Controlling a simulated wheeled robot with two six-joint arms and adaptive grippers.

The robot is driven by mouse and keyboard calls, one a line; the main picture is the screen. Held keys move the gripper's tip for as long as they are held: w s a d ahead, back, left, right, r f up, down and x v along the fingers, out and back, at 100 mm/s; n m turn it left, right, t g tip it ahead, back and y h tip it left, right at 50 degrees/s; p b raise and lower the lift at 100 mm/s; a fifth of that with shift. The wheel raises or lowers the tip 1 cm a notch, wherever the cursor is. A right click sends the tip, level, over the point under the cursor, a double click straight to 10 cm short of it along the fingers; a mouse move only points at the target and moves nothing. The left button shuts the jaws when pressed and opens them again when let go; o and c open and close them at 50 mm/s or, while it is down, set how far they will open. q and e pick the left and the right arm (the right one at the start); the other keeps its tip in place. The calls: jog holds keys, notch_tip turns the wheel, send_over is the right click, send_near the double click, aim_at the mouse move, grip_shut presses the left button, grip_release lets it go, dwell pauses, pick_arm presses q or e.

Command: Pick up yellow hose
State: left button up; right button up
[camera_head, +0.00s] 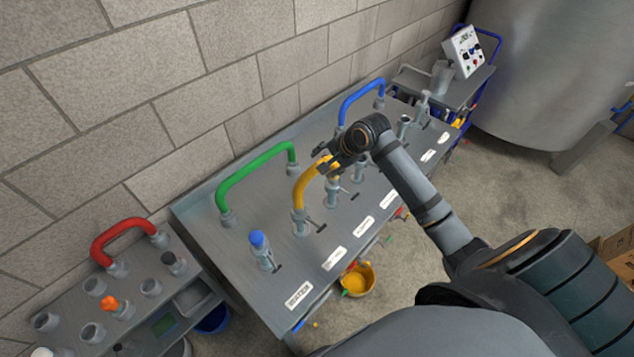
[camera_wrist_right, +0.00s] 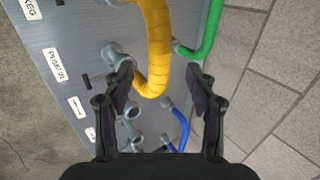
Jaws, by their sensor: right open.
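The yellow hose (camera_head: 301,188) is an arched pipe on the grey metal panel (camera_head: 290,255), between the green and blue hoses. One end sits in a grey fitting near the front. My right gripper (camera_head: 328,161) hangs over its upper far end and hides part of it. In the right wrist view the yellow hose (camera_wrist_right: 158,45) comes down from the top edge and bends between the two open fingers (camera_wrist_right: 160,82). Neither finger visibly touches it, and the depth gap is hard to tell. My left gripper is out of view.
A green hose (camera_head: 255,170) stands left of the yellow one and a blue hose (camera_head: 360,96) behind it. A red hose (camera_head: 128,233) is on a separate rack at left. Valves and white labels line the panel's front. A yellow bucket (camera_head: 357,278) is on the floor.

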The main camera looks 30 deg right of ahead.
jog(key=p+x, duration=0.1)
jog(key=x, duration=0.4)
jog(key=p+x, duration=0.1)
jog(key=x, duration=0.1)
jog(key=shift+w+d+f+p, duration=0.15)
jog(key=shift+w+d+p, duration=0.05)
jog(key=shift+d+p, duration=0.15)
jog(key=shift+w+a+f, duration=0.1)
jog(key=shift+f, duration=0.1)
jog(key=c, duration=0.5)
jog(key=shift+r, duration=0.1)
grip_shut()
